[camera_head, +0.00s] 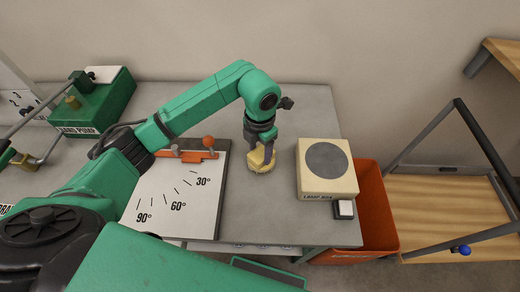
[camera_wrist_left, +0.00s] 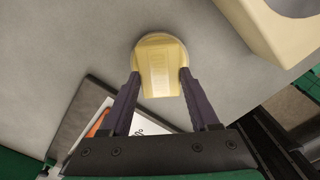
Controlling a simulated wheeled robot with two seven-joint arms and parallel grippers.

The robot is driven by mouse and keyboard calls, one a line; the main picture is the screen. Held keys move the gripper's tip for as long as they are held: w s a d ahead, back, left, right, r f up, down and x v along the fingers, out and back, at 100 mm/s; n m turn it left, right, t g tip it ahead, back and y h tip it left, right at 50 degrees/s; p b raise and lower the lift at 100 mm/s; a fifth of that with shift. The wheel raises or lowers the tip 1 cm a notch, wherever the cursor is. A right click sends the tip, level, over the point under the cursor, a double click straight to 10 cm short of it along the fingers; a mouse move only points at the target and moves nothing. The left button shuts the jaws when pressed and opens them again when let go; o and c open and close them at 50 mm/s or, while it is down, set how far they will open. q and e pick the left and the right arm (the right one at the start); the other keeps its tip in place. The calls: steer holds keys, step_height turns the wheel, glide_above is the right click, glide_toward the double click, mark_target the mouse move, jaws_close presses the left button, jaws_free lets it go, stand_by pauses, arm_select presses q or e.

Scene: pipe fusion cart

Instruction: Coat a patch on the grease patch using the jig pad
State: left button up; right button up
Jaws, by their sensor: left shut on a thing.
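My left gripper (camera_head: 261,152) is shut on a pale yellow pad (camera_head: 261,163) with a block-like grip and a round base, likely the jig pad. In the left wrist view the pad (camera_wrist_left: 159,68) sits between the two dark fingers, over the grey bench top. I cannot tell whether its base touches the bench. A cream box (camera_head: 327,183) with printed lettering stands to its right, with a dark grey round patch (camera_head: 327,160) on top, which may be the grease patch. The pad is apart from this box. My right gripper is not in view.
A white angle board (camera_head: 185,200) with an orange-handled part (camera_head: 192,155) lies left of the pad. A small black block with a white top (camera_head: 345,208) sits at the cream box's front. An orange bin (camera_head: 375,215) hangs off the bench's right edge. A green pump (camera_head: 105,105) stands far left.

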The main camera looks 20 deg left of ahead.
mark_target(260, 154)
arm_select(q)
steer(key=shift+r+p, duration=2.2)
steer(key=shift+r, duration=1.3)
steer(key=shift+f, duration=0.1)
